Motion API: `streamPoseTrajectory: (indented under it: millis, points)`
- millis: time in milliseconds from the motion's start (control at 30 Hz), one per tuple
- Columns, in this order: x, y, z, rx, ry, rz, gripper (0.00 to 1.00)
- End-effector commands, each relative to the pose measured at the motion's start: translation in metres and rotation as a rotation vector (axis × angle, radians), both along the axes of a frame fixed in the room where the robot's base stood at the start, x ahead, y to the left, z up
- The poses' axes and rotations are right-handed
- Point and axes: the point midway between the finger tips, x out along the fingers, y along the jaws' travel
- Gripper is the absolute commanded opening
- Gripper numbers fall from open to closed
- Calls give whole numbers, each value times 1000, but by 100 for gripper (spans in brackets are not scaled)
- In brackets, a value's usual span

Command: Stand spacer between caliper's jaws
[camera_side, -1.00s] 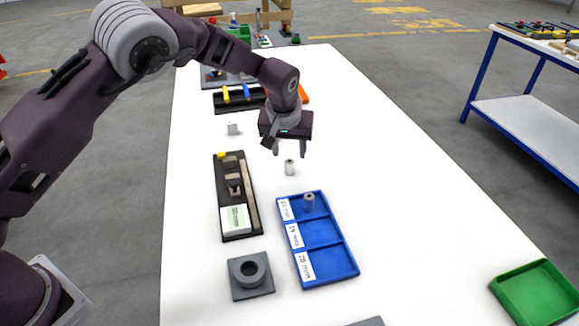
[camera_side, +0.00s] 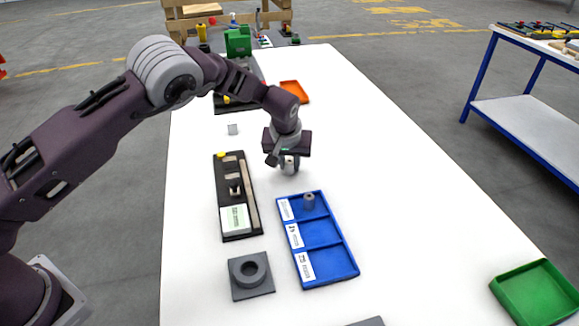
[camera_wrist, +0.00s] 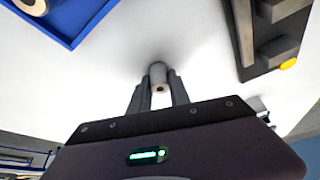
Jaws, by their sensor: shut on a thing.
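My gripper (camera_side: 289,169) is lowered to the white table and shut on a small grey cylindrical spacer (camera_wrist: 158,76). In the wrist view the spacer sits between the two fingertips, with a dark hole in its end. In the side view my gripper largely hides it. The caliper (camera_side: 235,190) lies on a dark board left of my gripper, with a beige bar, dark blocks and a yellow knob. Part of it shows at the upper right of the wrist view (camera_wrist: 275,35).
A blue tray (camera_side: 341,279) with three labelled compartments stands in front of my gripper; another spacer (camera_side: 309,201) stands in its far compartment. A grey block with a ring (camera_side: 250,274) is nearer. A green tray (camera_side: 536,292) is at right.

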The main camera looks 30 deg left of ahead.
Motion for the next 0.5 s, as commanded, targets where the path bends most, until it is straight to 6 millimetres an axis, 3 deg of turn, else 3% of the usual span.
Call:
streamPoseTrajectory:
  millis: [267, 500]
  points:
    - [0, 0, 7, -1, -1, 1, 0]
    - [1, 0, 67, -1, -5, 0, 0]
